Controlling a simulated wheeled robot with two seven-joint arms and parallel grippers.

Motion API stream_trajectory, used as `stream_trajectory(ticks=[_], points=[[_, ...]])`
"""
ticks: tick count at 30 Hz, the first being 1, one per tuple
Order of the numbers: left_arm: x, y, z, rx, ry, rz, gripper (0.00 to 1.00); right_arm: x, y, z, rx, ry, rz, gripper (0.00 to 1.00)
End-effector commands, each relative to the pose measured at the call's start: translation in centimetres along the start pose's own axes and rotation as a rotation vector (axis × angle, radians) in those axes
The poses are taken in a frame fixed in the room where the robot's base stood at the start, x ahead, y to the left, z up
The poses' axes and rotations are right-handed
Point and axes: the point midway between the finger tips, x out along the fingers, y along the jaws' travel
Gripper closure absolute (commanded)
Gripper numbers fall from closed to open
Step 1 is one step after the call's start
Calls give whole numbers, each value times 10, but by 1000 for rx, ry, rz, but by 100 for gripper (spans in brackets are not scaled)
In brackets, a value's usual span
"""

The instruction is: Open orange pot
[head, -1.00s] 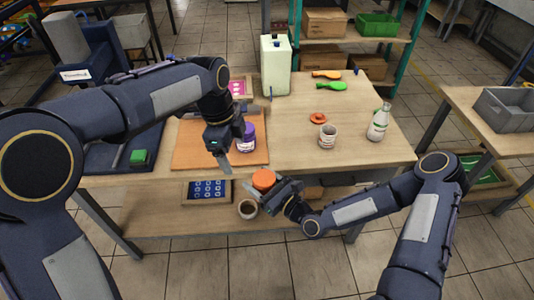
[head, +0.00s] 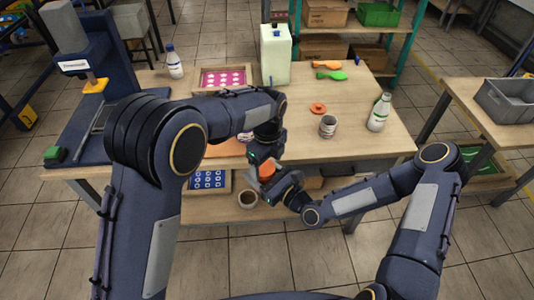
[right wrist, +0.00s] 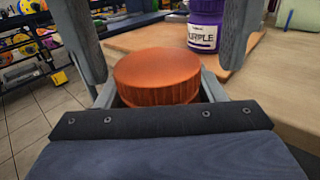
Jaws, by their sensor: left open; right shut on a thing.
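The orange pot shows mainly as its orange ribbed lid (right wrist: 158,76) in the right wrist view. It also shows partly covered in the head view (head: 267,170). My right gripper (head: 276,181) is shut on the pot, its fingers at either side just below the lid. The pot's body is mostly hidden. My left gripper (head: 262,171) is open and comes from above. Its two grey fingers stand left and right of the lid in the right wrist view, with visible gaps to the lid.
A purple pot (right wrist: 205,24) stands on the wooden board behind.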

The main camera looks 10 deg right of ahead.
Motion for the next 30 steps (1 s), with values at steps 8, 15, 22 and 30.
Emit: stream_trajectory(ticks=[8,15,22,30], points=[[6,0,0,0,-1,0,23,0,0,1,0,-1,0,100],[5,0,0,-1,-1,-1,44,0,0,1,0,-2,1,100],[4,-1,0,-1,-1,-6,68,0,2,1,0,-2,5,100],[3,-5,1,-312,-1,-12,68,0,4,1,0,-2,11,100]])
